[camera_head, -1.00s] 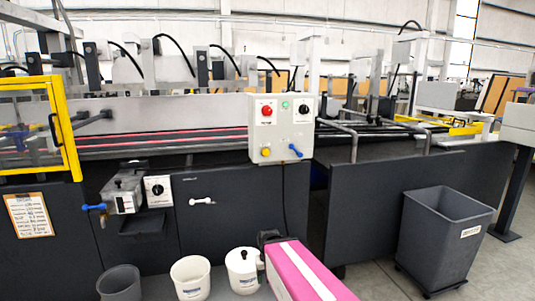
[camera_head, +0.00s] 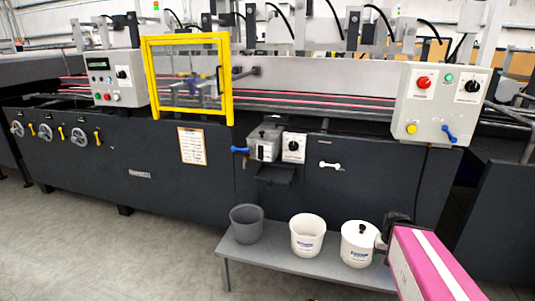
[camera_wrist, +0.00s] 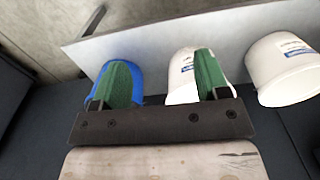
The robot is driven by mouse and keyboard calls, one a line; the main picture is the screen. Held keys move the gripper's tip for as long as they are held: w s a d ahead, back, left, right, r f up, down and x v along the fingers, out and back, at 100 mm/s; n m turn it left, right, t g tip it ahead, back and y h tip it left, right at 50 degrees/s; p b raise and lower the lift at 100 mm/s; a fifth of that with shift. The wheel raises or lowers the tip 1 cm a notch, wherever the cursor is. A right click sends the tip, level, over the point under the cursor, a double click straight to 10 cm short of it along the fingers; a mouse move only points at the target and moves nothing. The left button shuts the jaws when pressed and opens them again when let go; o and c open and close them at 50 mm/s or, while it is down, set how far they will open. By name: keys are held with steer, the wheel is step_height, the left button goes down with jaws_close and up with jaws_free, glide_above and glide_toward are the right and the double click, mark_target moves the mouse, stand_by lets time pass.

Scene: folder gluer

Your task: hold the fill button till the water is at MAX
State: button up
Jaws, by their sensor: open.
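I can make out no label reading fill, no water level and no MAX mark in either view. The right control panel (camera_head: 440,103) has a red button, a green button, a black dial, a yellow button and a blue handle. The left control panel (camera_head: 112,78) has a small display, a dial and several buttons. A small metal unit (camera_head: 263,145) with a blue handle sits mid-machine, beside a white dial plate (camera_head: 293,148). In the wrist view my gripper (camera_wrist: 162,75) is open, its green fingers apart with nothing held, above or before the pots.
A low grey bench (camera_head: 270,262) carries a grey pot (camera_head: 246,224), a white pot (camera_head: 306,237) and a lidded white pot (camera_head: 358,246). A yellow-framed guard (camera_head: 229,80) stands on the machine. Floor at left is clear.

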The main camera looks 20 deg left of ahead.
jaws_close()
stand_by(1.5)
